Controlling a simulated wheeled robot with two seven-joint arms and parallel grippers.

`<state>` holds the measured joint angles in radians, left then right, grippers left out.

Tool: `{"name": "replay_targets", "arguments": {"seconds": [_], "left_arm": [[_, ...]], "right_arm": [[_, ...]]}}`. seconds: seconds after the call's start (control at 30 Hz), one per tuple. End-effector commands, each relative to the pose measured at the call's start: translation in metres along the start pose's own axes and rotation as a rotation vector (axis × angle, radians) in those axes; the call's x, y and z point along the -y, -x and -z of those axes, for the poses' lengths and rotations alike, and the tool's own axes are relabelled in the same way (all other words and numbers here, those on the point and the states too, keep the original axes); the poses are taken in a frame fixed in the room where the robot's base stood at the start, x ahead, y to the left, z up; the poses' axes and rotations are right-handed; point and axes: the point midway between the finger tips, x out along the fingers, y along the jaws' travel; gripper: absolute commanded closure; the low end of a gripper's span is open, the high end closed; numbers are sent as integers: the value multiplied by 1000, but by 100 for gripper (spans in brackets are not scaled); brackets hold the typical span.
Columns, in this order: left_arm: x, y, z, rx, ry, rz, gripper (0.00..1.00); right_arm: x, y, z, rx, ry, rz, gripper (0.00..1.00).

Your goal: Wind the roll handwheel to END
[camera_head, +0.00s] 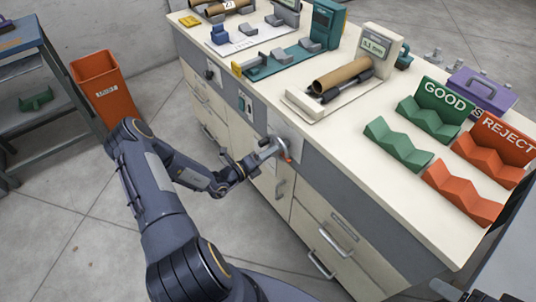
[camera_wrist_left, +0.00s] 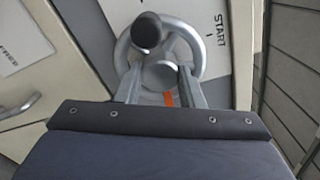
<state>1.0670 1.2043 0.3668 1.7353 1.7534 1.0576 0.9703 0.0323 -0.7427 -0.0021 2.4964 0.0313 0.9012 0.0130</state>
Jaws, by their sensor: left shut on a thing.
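The roll handwheel (camera_wrist_left: 119,52) is a grey ring with a round hub and a dark knob (camera_wrist_left: 148,31) at its upper left in the left wrist view. In the head view the handwheel (camera_head: 268,143) sits on the cabinet's front. My left gripper (camera_wrist_left: 158,88) has a finger on each side of the hub and is shut on the handwheel. In the head view my left gripper (camera_head: 252,163) reaches it from the left. An orange mark (camera_wrist_left: 168,99) shows below the hub. The START label (camera_wrist_left: 219,30) is at the wheel's upper right. I see no END label.
The cream counter (camera_head: 235,80) carries a brown roll (camera_head: 342,75) on a stand with a display. Green GOOD (camera_head: 441,103) and orange REJECT (camera_head: 503,140) racks stand at right. An orange bin (camera_head: 105,88) stands left. Drawer handles (camera_head: 331,240) stick out below. A dark, cut-off part at the lower right may be my right gripper.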

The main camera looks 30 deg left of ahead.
Motion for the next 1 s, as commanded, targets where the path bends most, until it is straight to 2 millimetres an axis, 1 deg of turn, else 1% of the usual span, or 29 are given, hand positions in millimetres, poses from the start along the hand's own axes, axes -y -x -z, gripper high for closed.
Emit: {"name": "replay_targets", "arguments": {"seconds": [1.0], "left_arm": [[-2,1,1,-3,-964,-2,88]], "right_arm": [[-6,-13,-6,0,0,0,30]]}}
